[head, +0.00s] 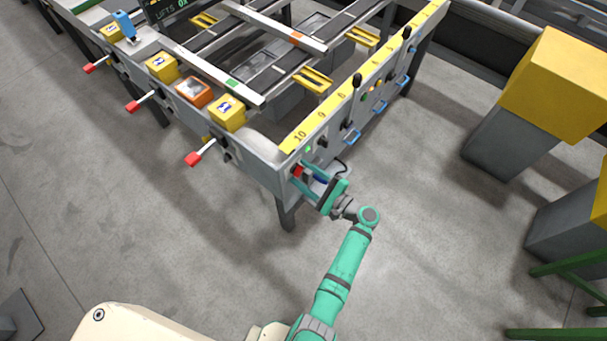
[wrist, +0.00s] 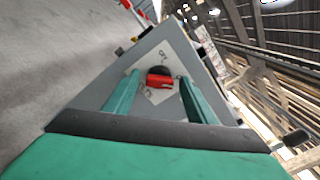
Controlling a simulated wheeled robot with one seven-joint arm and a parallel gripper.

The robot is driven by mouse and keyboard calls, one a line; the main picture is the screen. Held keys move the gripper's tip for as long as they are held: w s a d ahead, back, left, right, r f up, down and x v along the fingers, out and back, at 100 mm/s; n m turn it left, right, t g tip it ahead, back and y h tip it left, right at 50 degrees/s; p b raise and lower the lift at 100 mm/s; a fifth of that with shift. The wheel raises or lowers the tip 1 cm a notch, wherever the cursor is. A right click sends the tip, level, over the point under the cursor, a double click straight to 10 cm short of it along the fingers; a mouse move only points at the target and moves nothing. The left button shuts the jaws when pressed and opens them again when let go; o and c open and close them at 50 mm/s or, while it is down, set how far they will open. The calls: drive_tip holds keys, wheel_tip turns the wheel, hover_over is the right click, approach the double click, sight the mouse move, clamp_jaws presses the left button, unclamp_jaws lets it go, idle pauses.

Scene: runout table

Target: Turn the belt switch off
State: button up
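The belt switch is a red knob (head: 297,170) on the near end panel of the grey runout table. In the wrist view the red switch (wrist: 160,81) sits on a pale plate with a dark round part behind it. My gripper (head: 302,174) reaches the panel from the right. In the wrist view its two green fingers (wrist: 158,92) stand apart, one on each side of the switch. I see a gap between each finger and the red knob; whether the tips touch the panel I cannot tell.
The table (head: 262,150) carries a yellow numbered strip (head: 321,122), black-knobbed levers and blue handles on its right side. Red-ended levers (head: 194,159) stick out on the left. Yellow and orange blocks (head: 228,113) stand on top. Yellow-topped grey posts (head: 553,85) stand at right. Open floor lies between.

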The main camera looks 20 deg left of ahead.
drive_tip(key=c, duration=0.9)
drive_tip(key=shift+c, duration=0.2)
drive_tip(key=shift+n, duration=0.4)
drive_tip(key=n, duration=1.6)
drive_tip(key=shift+f+n, duration=0.2)
drive_tip(key=shift+n, duration=0.5)
drive_tip(key=o, duration=1.1)
